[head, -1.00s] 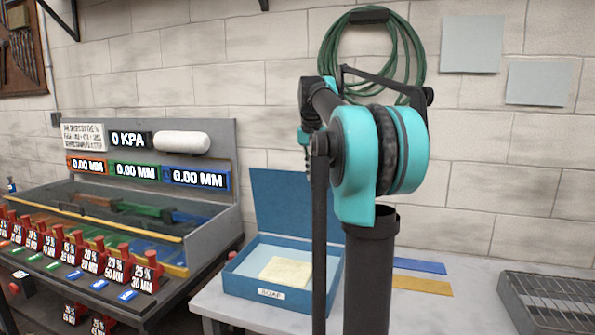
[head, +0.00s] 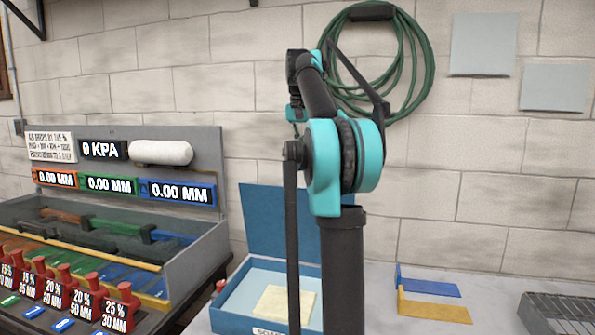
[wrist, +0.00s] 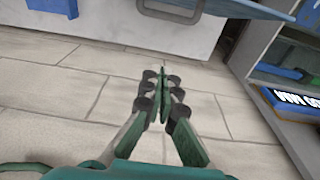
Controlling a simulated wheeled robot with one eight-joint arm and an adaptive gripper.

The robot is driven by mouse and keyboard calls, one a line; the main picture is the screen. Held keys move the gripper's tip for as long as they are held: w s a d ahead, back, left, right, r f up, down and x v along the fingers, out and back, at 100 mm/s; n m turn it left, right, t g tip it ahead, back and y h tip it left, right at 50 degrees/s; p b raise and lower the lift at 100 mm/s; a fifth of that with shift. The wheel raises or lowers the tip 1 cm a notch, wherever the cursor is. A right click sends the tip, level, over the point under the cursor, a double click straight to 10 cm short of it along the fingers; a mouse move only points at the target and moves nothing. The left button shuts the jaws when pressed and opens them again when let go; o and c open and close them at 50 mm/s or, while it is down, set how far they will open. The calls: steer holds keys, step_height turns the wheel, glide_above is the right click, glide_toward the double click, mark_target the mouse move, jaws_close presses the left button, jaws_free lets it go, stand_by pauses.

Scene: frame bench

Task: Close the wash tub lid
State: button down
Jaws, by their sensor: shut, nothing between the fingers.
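An open blue tub (head: 232,322) stands on the pale table, partly cut off by the lower edge of the head view. Its blue lid (head: 262,215) stands raised at the back, leaning near the wall. A pale yellow pad lies inside. My arm covers the tub's right part. In the wrist view, which is upside down, the lid (wrist: 255,9) shows at the top edge, with a grey loop handle beside it. My gripper (wrist: 161,76) is shut and empty, apart from the lid, with the brick wall behind it. In the head view its fingers cannot be made out.
A bench at left carries a grey-walled trough (head: 208,250), readout panels and several red labelled pegs. A blue strip (head: 430,287) and a yellow strip (head: 436,311) lie on the table at right, near a grey rack (head: 555,312). A green hose coil (head: 425,60) hangs on the wall.

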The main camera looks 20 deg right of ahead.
step_height(320, 180, down, 11)
steer(key=s+a, duration=0.1)
steer(key=s, duration=0.1)
steer(key=shift+a, duration=0.2)
stand_by(0.5)
